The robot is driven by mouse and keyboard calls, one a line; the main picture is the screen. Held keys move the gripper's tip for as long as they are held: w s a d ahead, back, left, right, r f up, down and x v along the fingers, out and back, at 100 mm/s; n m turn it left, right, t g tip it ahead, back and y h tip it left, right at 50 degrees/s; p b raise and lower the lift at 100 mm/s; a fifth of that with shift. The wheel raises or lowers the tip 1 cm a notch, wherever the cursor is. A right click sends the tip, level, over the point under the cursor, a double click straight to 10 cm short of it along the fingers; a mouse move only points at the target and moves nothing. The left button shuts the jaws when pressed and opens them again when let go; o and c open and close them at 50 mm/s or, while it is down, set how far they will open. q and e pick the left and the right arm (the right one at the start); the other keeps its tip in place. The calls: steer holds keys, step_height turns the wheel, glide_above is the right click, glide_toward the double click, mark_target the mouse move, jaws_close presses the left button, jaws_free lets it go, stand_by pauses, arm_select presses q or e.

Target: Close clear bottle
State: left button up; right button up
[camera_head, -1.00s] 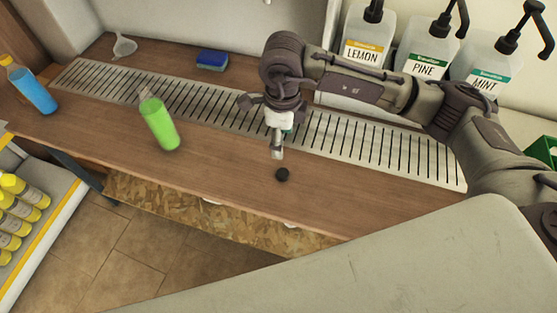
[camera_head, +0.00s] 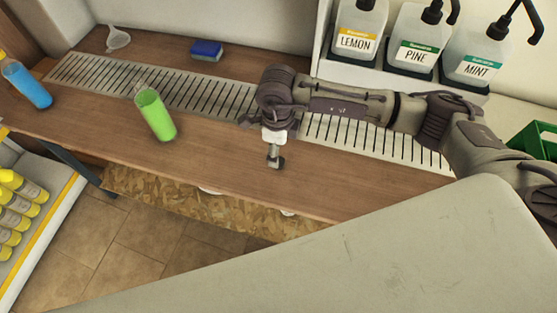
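A clear bottle (camera_head: 155,115) filled with green liquid stands on the wooden counter left of centre, with no cap visible on its top. My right gripper (camera_head: 276,163) points down at the counter right of the bottle, apart from it. A small dark cap (camera_head: 281,161) is at its fingertips, partly hidden by them. Whether the fingers are closed on the cap cannot be told. My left gripper is not in view.
A blue bottle (camera_head: 28,86) stands at the far left of the counter (camera_head: 215,160). A funnel (camera_head: 117,39) and a blue sponge (camera_head: 206,50) lie behind the metal grate (camera_head: 185,92). LEMON (camera_head: 358,40), PINE (camera_head: 419,49) and MINT (camera_head: 474,62) dispensers stand at back right.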

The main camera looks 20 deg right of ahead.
steer(key=shift+w+f+p, duration=0.15)
steer(key=shift+f+p, duration=0.4)
steer(key=shift+f, duration=2.05)
steer(key=c, duration=0.8)
